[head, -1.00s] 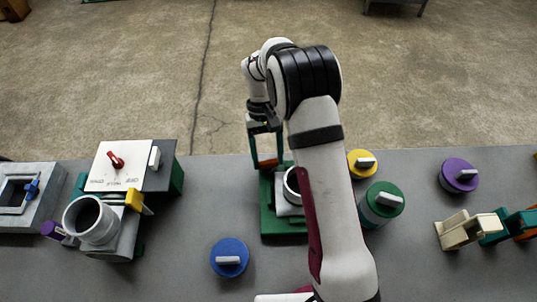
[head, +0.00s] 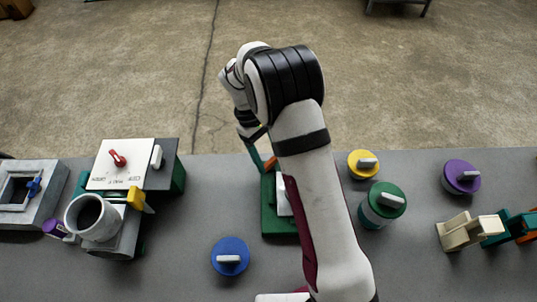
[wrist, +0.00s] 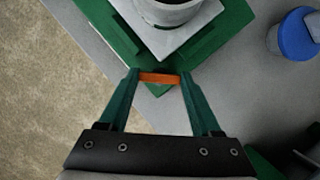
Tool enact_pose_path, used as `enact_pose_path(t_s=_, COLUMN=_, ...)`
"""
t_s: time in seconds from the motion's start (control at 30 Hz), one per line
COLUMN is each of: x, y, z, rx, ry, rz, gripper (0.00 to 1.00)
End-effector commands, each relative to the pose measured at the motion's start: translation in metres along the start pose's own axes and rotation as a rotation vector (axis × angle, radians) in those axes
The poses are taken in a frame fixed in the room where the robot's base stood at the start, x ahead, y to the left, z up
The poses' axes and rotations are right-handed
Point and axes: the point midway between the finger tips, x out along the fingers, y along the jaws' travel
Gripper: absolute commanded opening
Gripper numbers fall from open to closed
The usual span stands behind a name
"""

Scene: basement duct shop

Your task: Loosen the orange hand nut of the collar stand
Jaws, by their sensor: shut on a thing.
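The collar stand has a green base (head: 270,226) near the table's back edge, left of my arm. Its grey block and round collar (wrist: 168,12) show at the top of the wrist view; in the head view my arm hides most of them. The orange hand nut (wrist: 159,79) is at the stand's near corner in the wrist view. My gripper (wrist: 160,75) has its two green fingers shut on the nut, one on each side. In the head view, my gripper (head: 262,158) is at the stand's back edge, seen at a slant.
A blue-lidded jar (head: 230,257) stands front left of the stand. Yellow (head: 362,164), green (head: 384,203) and purple (head: 461,178) lidded jars stand right of my arm. A switch box (head: 122,165) and a grey pipe fitting (head: 95,220) are at left. Bare table lies between.

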Motion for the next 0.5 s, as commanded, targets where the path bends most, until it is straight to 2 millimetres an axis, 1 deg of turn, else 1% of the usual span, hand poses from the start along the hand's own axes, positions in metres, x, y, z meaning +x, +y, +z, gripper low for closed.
enact_pose_path(t_s=0.47, x=0.0004, y=0.0000, z=-0.0001, rx=-0.012, ry=0.000, rz=0.005, gripper=0.09)
enact_pose_path(t_s=0.5, x=0.0003, y=0.0000, z=-0.0001, rx=-0.012, ry=0.000, rz=0.005, gripper=0.72)
